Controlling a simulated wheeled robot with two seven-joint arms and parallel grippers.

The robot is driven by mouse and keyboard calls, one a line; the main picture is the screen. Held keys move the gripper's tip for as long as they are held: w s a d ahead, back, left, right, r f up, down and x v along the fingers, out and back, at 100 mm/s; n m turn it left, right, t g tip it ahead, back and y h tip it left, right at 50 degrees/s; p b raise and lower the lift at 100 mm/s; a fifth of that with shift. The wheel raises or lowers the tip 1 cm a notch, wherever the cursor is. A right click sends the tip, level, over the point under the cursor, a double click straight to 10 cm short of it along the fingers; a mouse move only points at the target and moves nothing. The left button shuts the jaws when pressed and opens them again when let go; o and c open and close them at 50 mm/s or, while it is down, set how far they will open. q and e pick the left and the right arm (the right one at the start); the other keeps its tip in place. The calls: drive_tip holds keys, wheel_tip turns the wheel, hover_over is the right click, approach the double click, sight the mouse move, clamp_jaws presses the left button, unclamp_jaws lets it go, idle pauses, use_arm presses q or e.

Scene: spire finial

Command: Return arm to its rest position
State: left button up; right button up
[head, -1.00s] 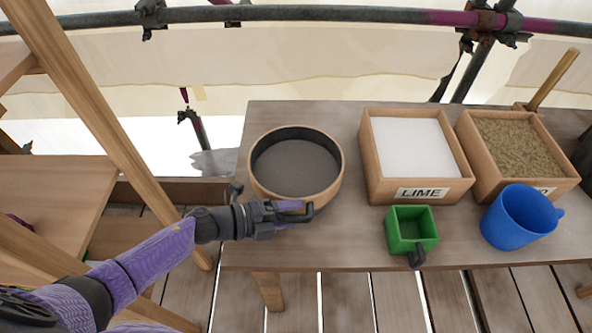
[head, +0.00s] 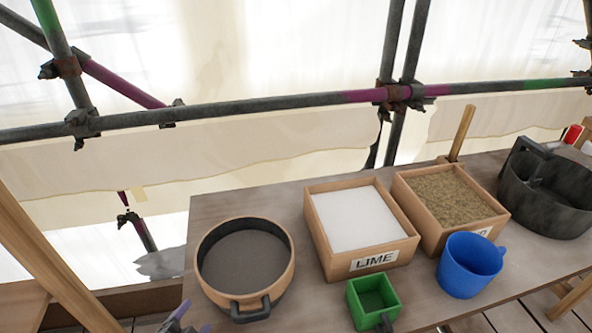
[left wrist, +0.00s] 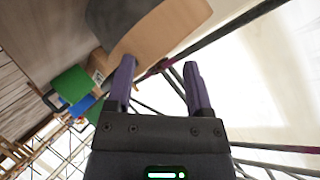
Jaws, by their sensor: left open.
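My left gripper (head: 182,318) shows only in part at the bottom edge of the head view, just below and left of the round sieve. In the left wrist view its two purple fingers (left wrist: 158,68) are apart with nothing between them. The round sieve (head: 286,268) has a wooden rim, a dark grey inside and a black handle (head: 250,310) on its near side. A curved wooden side, apparently the sieve (left wrist: 175,28), lies beyond the fingertips in the left wrist view. My right gripper is not in view.
On the wooden table (head: 212,207) stand a lime box (head: 375,262), a box of sand-like material (head: 450,200), a green scoop (head: 372,300), a blue cup (head: 468,265) and a dark bucket (head: 548,195). Scaffold pipes (head: 250,108) run behind. A wooden pole (head: 50,260) slants at left.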

use_arm(q)
drive_tip(key=s+d+n+g+y, duration=0.1)
drive_tip(key=s+d+n+g, duration=0.3)
drive_tip(key=s+n+g, duration=0.7)
drive_tip(key=s+f+m, duration=0.1)
drive_tip(key=s+f, duration=0.3)
drive_tip(key=f, duration=0.6)
drive_tip(key=s+f+m, duration=0.1)
drive_tip(key=s+f, duration=0.2)
drive_tip(key=f, duration=0.8)
drive_tip(key=s+a+f, duration=0.1)
drive_tip(key=s+f, duration=0.3)
drive_tip(key=s, duration=0.2)
drive_tip(key=s+a+f+g, duration=0.1)
drive_tip(key=s+a+f, duration=0.1)
drive_tip(key=s+f, duration=0.2)
drive_tip(key=s, duration=0.2)
drive_tip(key=shift+s, duration=0.3)
drive_tip(key=shift+w, duration=0.1)
